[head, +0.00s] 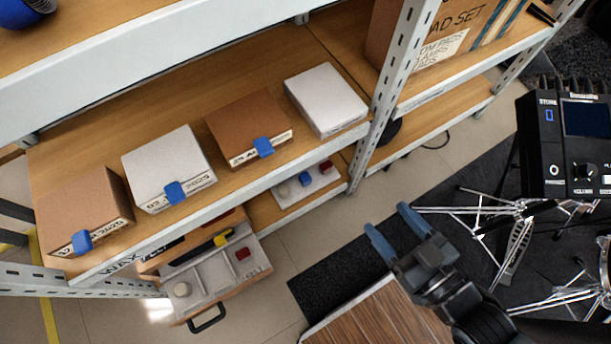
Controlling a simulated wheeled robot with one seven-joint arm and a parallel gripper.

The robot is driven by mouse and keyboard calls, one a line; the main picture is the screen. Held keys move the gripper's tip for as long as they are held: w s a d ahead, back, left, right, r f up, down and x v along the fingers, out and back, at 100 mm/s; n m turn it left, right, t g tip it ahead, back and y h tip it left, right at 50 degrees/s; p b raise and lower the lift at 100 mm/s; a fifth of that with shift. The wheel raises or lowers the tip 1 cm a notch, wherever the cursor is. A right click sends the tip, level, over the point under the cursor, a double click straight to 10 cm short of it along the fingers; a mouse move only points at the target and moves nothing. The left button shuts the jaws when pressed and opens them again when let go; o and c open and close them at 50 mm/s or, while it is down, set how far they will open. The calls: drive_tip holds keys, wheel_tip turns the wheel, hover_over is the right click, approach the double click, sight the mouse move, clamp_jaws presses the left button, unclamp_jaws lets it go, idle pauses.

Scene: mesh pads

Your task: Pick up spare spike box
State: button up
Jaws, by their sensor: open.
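Several small boxes stand in a row on the middle wooden shelf; I cannot read which is the spare spike box. From the left they are a brown box (82,208) with a blue tab, a white box (165,160) with a blue tab, a brown box (245,120) with a blue tab, and a plain white box (325,98) with no tab. Labels on the tabbed boxes are too small to read surely. My gripper (386,219) is open and empty, its blue fingers apart, in front of the shelf at lower right, clear of every box.
A shelf post (396,70) stands right of the plain white box. Below, a pulled-out tray (218,279) holds small items. A large cardboard box (440,40) sits in the right bay. A wood-topped surface (365,318) lies at the bottom. Drum hardware (510,240) fills the right.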

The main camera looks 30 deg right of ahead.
drive_tip(key=w+d+f+b, duration=0.1)
drive_tip(key=w+f+b, duration=0.45)
drive_tip(key=f, duration=0.65)
drive_tip(key=w+f+b, duration=0.5)
drive_tip(key=w+f, duration=0.2)
drive_tip(key=f, duration=0.5)
drive_tip(key=b, duration=0.8)
approach(305, 177)
drive_tip(key=shift+t, duration=0.4)
drive_tip(key=w, duration=0.1)
drive_tip(key=w+f, duration=0.1)
drive_tip(key=w+d, duration=0.1)
drive_tip(key=shift+w+f, duration=0.25)
drive_tip(key=shift+w, duration=0.15)
drive_tip(key=shift+w+a+f+b, duration=0.15)
drive_tip(key=shift+w+b, duration=0.15)
drive_tip(key=shift+w, duration=0.45)
drive_tip(key=shift+w+d+f+b, duration=0.1)
drive_tip(key=shift+w+b, duration=0.15)
drive_tip(key=shift+w, duration=0.5)
drive_tip(key=w, duration=0.1)
drive_tip(key=w+b, duration=0.2)
drive_tip(key=w, duration=0.1)
drive_tip(key=shift+a+f, duration=0.3)
drive_tip(key=shift+a, duration=0.1)
drive_tip(key=shift+w, duration=0.5)
drive_tip(key=c, duration=1.1)
